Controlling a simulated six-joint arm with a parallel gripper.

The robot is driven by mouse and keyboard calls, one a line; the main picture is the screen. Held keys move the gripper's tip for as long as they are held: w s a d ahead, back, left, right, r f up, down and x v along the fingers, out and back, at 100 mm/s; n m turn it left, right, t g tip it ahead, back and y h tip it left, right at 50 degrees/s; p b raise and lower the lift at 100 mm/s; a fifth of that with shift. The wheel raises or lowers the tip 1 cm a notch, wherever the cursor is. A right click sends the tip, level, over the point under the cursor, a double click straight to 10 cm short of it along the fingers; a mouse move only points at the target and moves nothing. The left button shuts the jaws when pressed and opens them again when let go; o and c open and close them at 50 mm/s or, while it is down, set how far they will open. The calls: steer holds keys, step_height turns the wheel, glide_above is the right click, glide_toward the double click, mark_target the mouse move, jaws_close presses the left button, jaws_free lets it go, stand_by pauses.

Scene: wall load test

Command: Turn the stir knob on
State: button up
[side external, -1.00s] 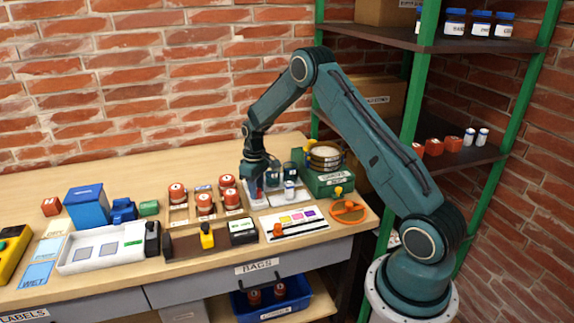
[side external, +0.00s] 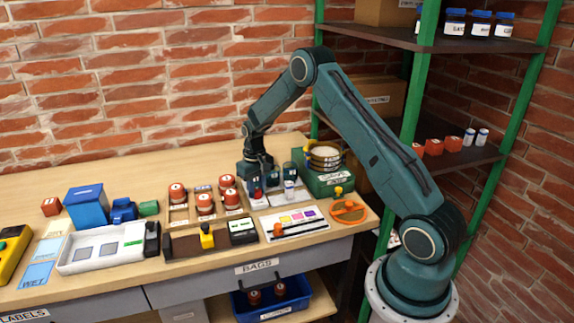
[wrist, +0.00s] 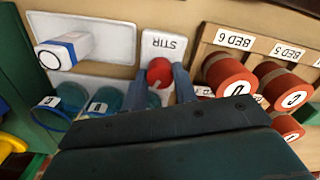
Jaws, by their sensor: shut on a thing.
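The stir knob (wrist: 160,72) is a red round knob on a white plate marked STIR (wrist: 164,42). The gripper body hides the lower part of the plate in the wrist view.
Red-capped jars (wrist: 230,72) in a wooden rack labelled BED stand close to one side. A white bottle (wrist: 66,51) and teal glasses (wrist: 101,101) stand on the other. A green machine (side external: 325,181) is at the right. Bench space behind the rack is clear.

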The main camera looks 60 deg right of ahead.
mark_target(257, 190)
steer(key=m, duration=1.3)
steer(key=shift+r, duration=0.1)
steer(key=shift+m, duration=0.3)
steer(key=o, duration=1)
steer(key=shift+c, duration=0.2)
step_height(257, 190, up, 14)
stand_by(0.5)
